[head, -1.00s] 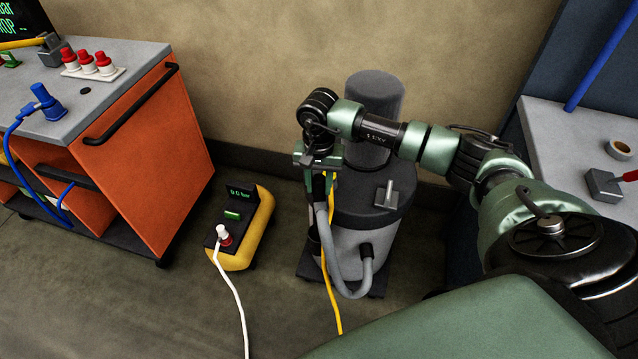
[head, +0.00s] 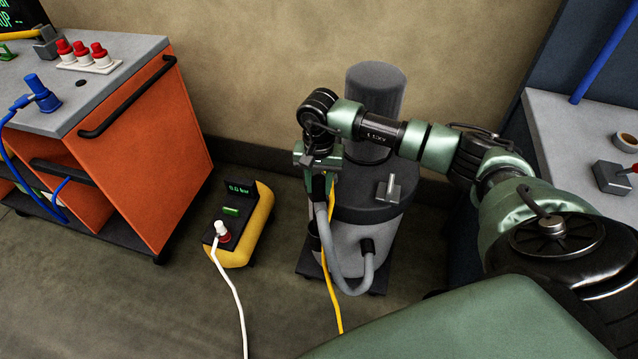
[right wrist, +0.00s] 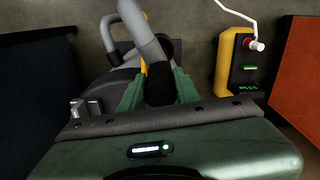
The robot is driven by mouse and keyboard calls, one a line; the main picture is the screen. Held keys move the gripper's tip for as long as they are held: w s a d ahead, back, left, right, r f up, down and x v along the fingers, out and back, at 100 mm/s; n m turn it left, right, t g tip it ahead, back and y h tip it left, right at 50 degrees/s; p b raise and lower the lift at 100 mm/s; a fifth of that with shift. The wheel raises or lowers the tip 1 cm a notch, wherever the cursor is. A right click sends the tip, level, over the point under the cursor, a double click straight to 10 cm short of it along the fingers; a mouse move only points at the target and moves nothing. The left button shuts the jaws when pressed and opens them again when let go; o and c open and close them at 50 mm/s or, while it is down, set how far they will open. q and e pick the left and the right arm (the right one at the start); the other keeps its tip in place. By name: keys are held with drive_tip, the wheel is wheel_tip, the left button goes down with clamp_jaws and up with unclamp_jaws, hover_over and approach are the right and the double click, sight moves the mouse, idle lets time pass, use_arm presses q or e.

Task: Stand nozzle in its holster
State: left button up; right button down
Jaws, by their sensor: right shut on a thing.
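My right gripper (head: 322,172) points down at the left side of the grey shop vacuum (head: 362,255). It is shut on the dark nozzle (head: 318,188) at the end of the grey hose. In the right wrist view the black nozzle (right wrist: 160,84) sits between the green fingers, and the grey hose (right wrist: 145,35) runs away from it. A dark cup low on the vacuum's left side, seemingly the holster (head: 313,238), shows below the gripper. The hose partly covers it, so I cannot tell whether the nozzle's tip is in it. My left gripper is not in view.
A yellow compressor (head: 240,230) with a white hose stands on the floor left of the vacuum. An orange cart (head: 160,150) is farther left. A yellow cable (head: 331,300) hangs by the hose. A grey bench (head: 570,140) is at the right.

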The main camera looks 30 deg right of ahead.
drive_tip(key=shift+f, duration=0.3)
drive_tip(key=c, duration=0.9)
unclamp_jaws()
drive_tip(key=shift+c, duration=0.2)
drive_tip(key=shift+r, duration=0.1)
wheel_tip(320, 180, up, 8)
drive_tip(key=shift+f+b, duration=0.15)
drive_tip(key=shift+b, duration=0.6)
drive_tip(key=shift+a, duration=0.1)
